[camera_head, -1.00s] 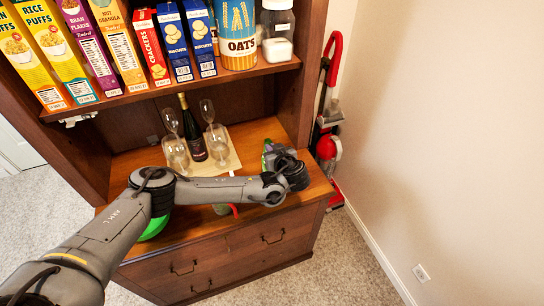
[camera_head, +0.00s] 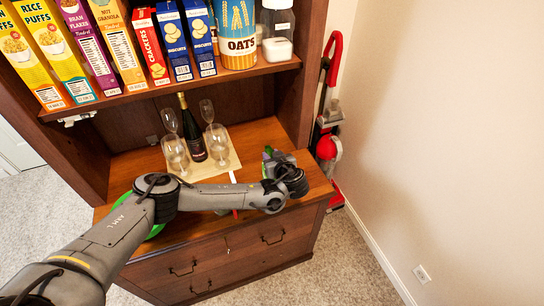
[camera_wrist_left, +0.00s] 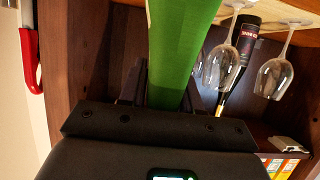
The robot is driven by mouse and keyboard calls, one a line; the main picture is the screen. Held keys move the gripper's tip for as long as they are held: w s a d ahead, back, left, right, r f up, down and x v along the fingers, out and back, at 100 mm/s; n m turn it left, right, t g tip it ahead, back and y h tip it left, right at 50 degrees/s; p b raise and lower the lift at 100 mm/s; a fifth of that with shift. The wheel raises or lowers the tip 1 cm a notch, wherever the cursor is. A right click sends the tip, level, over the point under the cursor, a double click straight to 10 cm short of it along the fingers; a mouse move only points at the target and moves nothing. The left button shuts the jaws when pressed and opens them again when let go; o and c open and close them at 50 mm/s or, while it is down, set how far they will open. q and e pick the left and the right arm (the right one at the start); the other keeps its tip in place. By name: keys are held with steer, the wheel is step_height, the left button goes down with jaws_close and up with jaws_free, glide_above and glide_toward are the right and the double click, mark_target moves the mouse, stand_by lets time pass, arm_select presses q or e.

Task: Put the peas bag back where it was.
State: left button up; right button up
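The green peas bag (camera_wrist_left: 172,45) stands tall between the fingers of my left gripper (camera_wrist_left: 163,88) in the left wrist view; its printed face does not show. In the head view only a green sliver of the bag (camera_head: 268,158) shows beside my left wrist, over the right part of the wooden counter (camera_head: 256,134). My left gripper appears shut on the bag; its fingertips are hidden in the head view. I cannot tell whether the bag touches the counter. My right gripper is in neither view.
A tray (camera_head: 234,161) holds a dark bottle (camera_head: 192,129) and several wine glasses (camera_head: 217,138), left of the gripper. A green round thing (camera_head: 155,231) is partly hidden under my arm. Cereal boxes (camera_head: 108,45) fill the shelf above. A red vacuum (camera_head: 327,147) stands right of the hutch.

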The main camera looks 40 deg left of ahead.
arm_select(q)
steer(key=shift+r, duration=0.15)
steer(key=shift+s+d+r, duration=0.1)
steer(key=shift+d+r, duration=0.05)
steer(key=p+v, duration=0.2)
steer(key=v, duration=0.8)
steer(key=s+d+f+m+g+h, duration=0.1)
steer(key=s+d+f+m+h, duration=0.4)
steer(key=s+d, duration=0.55)
steer(key=s+d+f+m+g+h, duration=0.1)
steer(key=s+d+f+m+h, duration=0.45)
steer(key=d, duration=0.75)
steer(key=s+a+m+g+h, duration=0.1)
steer(key=s+a+m, duration=0.2)
steer(key=s+a, duration=1)
steer(key=s, duration=0.3)
steer(key=shift+a+r, duration=0.25)
steer(key=shift+r, duration=0.15)
steer(key=shift+m+h, duration=0.25)
